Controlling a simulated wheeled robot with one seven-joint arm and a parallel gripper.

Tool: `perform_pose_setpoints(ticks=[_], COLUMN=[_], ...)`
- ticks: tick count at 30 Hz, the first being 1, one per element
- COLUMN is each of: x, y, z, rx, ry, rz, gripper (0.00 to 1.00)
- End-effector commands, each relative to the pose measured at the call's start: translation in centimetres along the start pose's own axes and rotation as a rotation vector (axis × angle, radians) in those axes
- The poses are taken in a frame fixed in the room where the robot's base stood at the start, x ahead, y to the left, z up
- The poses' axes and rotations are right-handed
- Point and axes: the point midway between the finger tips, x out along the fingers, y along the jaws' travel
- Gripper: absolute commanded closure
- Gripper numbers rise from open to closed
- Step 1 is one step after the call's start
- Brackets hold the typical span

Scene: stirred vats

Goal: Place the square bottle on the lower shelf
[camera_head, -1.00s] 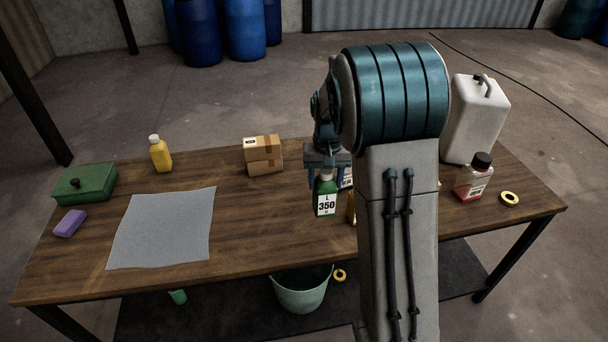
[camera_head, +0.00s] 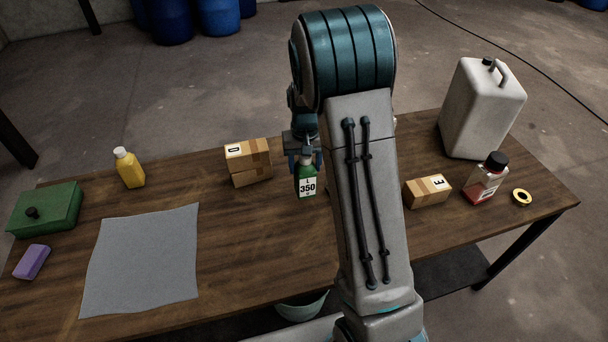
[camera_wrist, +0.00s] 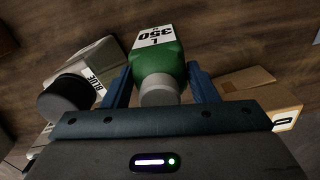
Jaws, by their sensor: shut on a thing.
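A green bottle (camera_head: 307,178) with squarish sides and a white label reading L 350 is in my gripper (camera_head: 304,158), over the middle of the table. In the wrist view the bottle (camera_wrist: 158,58) sits between the two blue fingers, its grey cap towards the camera. My gripper is shut on it around the shoulder. I cannot tell whether its base touches the table. The lower shelf (camera_head: 455,279) is a dark board under the table, mostly hidden by the tabletop and my arm.
A pale bucket (camera_head: 302,306) stands low under the front edge. Cardboard boxes (camera_head: 248,163) are left of the bottle; another box (camera_head: 428,191), a black-capped bottle (camera_head: 486,181), a tape roll (camera_head: 521,197) and a white canister (camera_head: 480,110) are right. A grey cloth (camera_head: 140,262) lies left.

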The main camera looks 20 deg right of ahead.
Motion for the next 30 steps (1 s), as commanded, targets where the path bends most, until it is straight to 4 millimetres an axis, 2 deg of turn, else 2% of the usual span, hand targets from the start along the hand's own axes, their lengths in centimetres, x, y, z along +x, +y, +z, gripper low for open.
perform_pose_setpoints(ticks=[5,12,23,24,25,26,30], x=[1.3,4.3,4.8,4.7,4.7,4.7,4.7], y=[0.0,0.0,0.0,0.0,0.0,0.0,0.0], z=[0.0,0.0,-0.1,-0.1,-0.1,-0.1,-0.1], rx=[0.001,0.0,0.0,0.0,0.0,0.0,0.0], ry=[0.001,0.0,0.003,0.002,0.002,0.002,0.002], rz=[0.0,0.0,-0.001,-0.001,-0.001,-0.001,-0.001], gripper=[0.98,0.98,0.98,0.36,0.28,0.25,0.25])
